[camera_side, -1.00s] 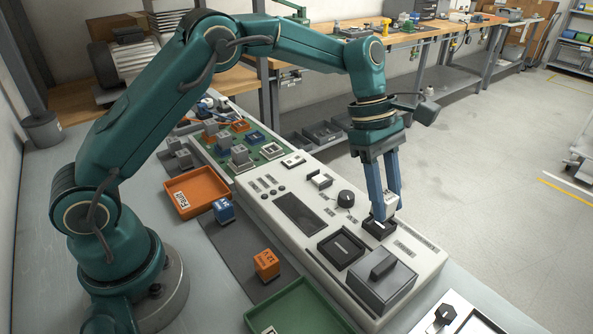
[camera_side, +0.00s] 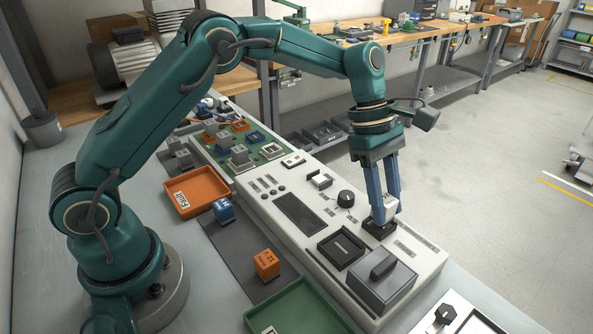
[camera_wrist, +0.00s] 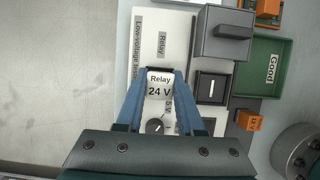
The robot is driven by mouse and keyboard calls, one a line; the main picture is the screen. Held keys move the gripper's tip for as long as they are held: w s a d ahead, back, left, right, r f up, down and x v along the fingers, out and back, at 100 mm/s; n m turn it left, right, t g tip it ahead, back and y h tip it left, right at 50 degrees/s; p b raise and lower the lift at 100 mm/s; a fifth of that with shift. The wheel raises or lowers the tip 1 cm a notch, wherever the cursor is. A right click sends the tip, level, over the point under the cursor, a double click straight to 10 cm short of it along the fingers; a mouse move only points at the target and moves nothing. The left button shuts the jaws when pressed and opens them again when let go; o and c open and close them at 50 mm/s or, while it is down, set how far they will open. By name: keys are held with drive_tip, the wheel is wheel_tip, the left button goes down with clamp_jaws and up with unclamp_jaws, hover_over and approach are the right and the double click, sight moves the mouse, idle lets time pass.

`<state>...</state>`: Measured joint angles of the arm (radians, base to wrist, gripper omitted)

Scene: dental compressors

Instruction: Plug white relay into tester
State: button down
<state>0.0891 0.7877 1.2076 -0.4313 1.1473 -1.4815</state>
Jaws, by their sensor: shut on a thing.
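My gripper (camera_side: 384,208) is shut on the white relay (camera_side: 388,203), with one blue finger on each side of it. In the wrist view the relay (camera_wrist: 160,84) shows its label "Relay 24 V" between the fingertips. The relay is at the black socket (camera_side: 379,229) on the light grey tester (camera_side: 276,184). Its underside meets or is very close to the socket; I cannot tell how deep it sits.
A dark grey lidded block (camera_side: 381,279) and a black recess (camera_side: 341,249) are near the socket. An orange relay (camera_side: 266,264) and a blue relay (camera_side: 223,210) stand on a dark mat. An orange "Fault" tray (camera_side: 197,191) and a green tray (camera_side: 300,308) lie left of the tester.

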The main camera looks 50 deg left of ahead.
drive_tip(key=shift+f, duration=0.9)
idle(0.7)
drive_tip(key=shift+c, duration=2.2)
unclamp_jaws()
drive_tip(key=shift+c, duration=1.1)
drive_tip(key=shift+r, duration=3.55)
clamp_jaws()
